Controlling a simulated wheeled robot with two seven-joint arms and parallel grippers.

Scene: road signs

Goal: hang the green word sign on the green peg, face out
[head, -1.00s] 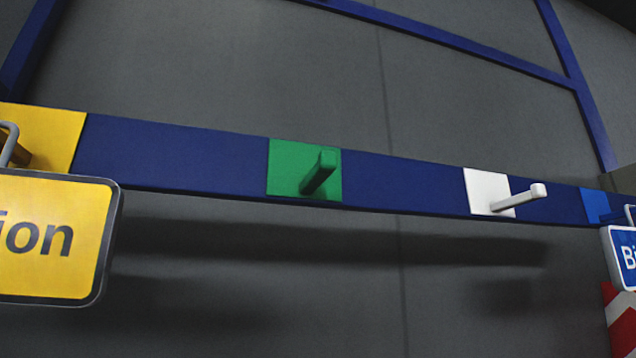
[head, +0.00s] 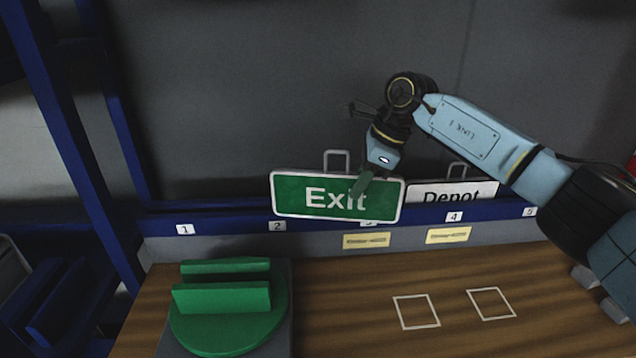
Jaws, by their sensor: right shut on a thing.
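The green word sign (head: 300,193) reads "Exit" in white, with a white border and a grey hanging loop on top. It is upright, its face toward my camera, in front of the blue rack. My right gripper (head: 364,184) comes down from above and is shut on the sign's upper edge, right of its middle; a finger covers part of the last letters. The green peg is out of the head view now. My left gripper is not in view.
A white "Depot" sign (head: 452,192) stands in the rack behind and right. A green slotted stand (head: 228,335) sits on the wooden table (head: 360,310) at left. Numbered tags line the blue rail (head: 320,226). White squares mark the bare tabletop.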

